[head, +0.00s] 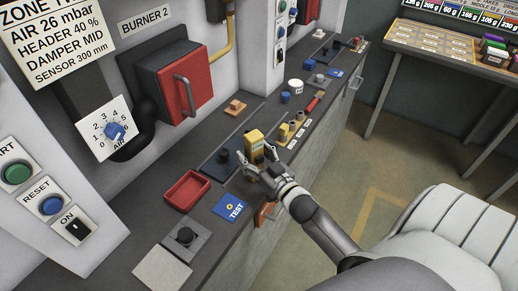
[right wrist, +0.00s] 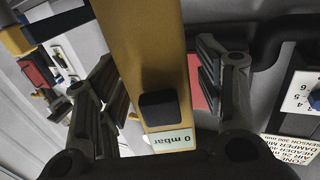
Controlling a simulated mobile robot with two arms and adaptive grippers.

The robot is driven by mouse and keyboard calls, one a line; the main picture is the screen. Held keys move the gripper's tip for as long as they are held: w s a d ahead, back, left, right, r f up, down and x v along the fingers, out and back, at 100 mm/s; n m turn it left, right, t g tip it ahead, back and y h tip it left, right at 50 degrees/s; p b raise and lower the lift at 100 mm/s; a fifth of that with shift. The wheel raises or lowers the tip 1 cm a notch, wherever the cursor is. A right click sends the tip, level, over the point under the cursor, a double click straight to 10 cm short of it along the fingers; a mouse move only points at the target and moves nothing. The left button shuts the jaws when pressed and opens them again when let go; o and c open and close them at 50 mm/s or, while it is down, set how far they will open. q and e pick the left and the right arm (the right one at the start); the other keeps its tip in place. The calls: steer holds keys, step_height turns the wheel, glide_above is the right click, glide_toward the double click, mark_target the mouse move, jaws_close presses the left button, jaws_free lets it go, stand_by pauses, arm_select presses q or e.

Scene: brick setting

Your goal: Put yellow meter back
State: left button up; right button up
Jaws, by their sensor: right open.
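The yellow meter (head: 254,140) stands upright on the dark console ledge in the head view. In the right wrist view, the meter (right wrist: 140,45) fills the middle and has a black knob and a "0 mbar" display. My right gripper (head: 258,163) is open at the meter, with one finger on each side of it. In the right wrist view, the right gripper (right wrist: 160,85) shows a gap on the right side; contact on the left side cannot be told. The meter's base is partly hidden by the gripper. My left gripper is not in view.
A red tray (head: 187,190) and a blue TEST card (head: 230,207) lie nearer on the ledge. Small yellow fittings (head: 284,132) and a white jar (head: 296,86) stand farther along.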

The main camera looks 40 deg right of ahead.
steer(key=shift+s, duration=0.25)
steer(key=s+b, duration=0.2)
steer(key=s, duration=0.9)
steer(key=shift+s+r, duration=0.15)
steer(key=shift+s, duration=0.1)
steer(key=s+a+f+g, duration=0.1)
steer(key=s+f+g, duration=0.2)
steer(key=f, duration=0.8)
steer(key=s+a+f+g, duration=0.1)
steer(key=s+f+g, duration=0.1)
steer(key=f, duration=0.8)
steer(key=s+a+f+g, duration=0.1)
steer(key=s+f+g, duration=0.2)
steer(key=f, duration=0.8)
steer(key=s+a+f+n+g, duration=0.1)
steer(key=s+a+f+g, duration=0.2)
steer(key=s+f, duration=0.7)
steer(key=s+a+f+n+g, duration=0.1)
steer(key=s+a+f+g, duration=0.2)
steer(key=s, duration=1.1)
step_height(320, 180, down, 7)
steer(key=g, duration=0.3)
steer(key=shift+r, duration=0.15)
steer(key=shift+s, duration=0.1)
